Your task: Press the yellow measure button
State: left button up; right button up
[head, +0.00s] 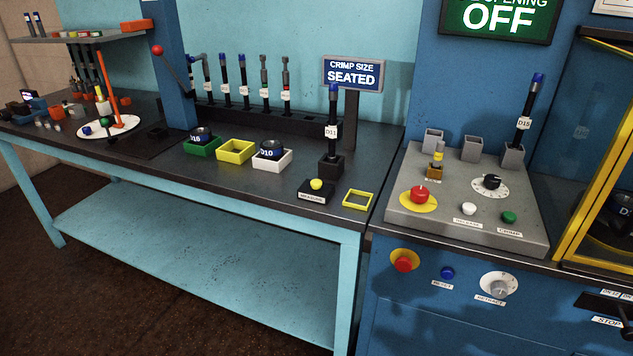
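The yellow measure button (316,184) is a small dome on a black box (315,193) with a white label on its front. It stands near the front right of the dark bench top in the head view. Just behind it, a hose tagged D11 (332,118) stands upright in a black block (331,165). A sign (352,73) behind it reads "CRIMP SIZE SEATED". Nothing covers the button. Neither of my grippers shows in this view.
A yellow square frame (358,200) lies right of the button. Green (202,151), yellow (235,151) and white (272,160) trays sit to its left. A grey control panel (465,195) with a red button (419,194) stands further right. The bench front left of the button is clear.

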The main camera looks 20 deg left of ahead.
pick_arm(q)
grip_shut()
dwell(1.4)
